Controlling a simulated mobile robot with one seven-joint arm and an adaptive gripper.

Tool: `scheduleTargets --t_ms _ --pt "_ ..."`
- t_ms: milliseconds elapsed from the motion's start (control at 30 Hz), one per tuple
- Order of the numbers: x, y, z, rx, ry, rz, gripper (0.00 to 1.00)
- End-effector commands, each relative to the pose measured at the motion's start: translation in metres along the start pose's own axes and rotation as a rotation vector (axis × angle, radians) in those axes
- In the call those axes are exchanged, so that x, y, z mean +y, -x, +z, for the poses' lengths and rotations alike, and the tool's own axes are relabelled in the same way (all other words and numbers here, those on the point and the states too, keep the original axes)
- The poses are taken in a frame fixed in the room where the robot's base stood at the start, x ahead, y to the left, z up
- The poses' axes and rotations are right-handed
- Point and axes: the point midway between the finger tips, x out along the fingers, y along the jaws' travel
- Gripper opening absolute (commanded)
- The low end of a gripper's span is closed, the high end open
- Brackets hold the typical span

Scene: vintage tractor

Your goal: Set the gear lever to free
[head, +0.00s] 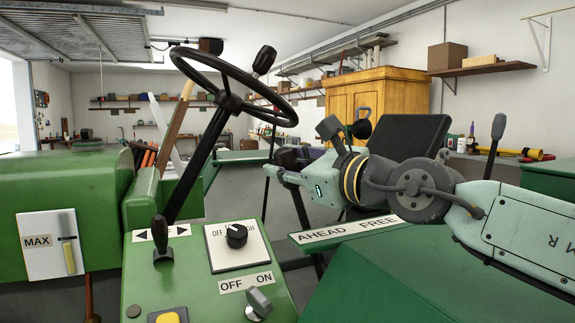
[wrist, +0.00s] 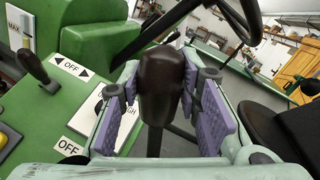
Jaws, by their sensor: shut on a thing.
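The gear lever's dark brown knob (wrist: 162,85) stands between the purple finger pads of my gripper (wrist: 160,100) in the wrist view. The pads press on both sides of it. A dark shaft runs down below the knob in the wrist view. A white label strip (head: 345,230) reading AHEAD and FREE lies on the green panel under my arm.
The steering wheel (head: 233,88) rises left of my gripper. The green dashboard (head: 200,275) carries a rotary knob (head: 237,236), an OFF/ON switch (head: 258,303) and a small dark lever (head: 160,243). A black seat (head: 412,137) stands behind my arm.

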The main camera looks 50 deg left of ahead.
Motion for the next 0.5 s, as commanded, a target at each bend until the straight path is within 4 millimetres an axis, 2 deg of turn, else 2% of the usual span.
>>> scheduleTargets --t_ms 167,500 --pt "-0.0001 0.0001 0.0000 0.000 0.000 0.000 0.00" --pt "-0.0006 0.0002 0.0001 0.000 -0.001 0.000 0.00"
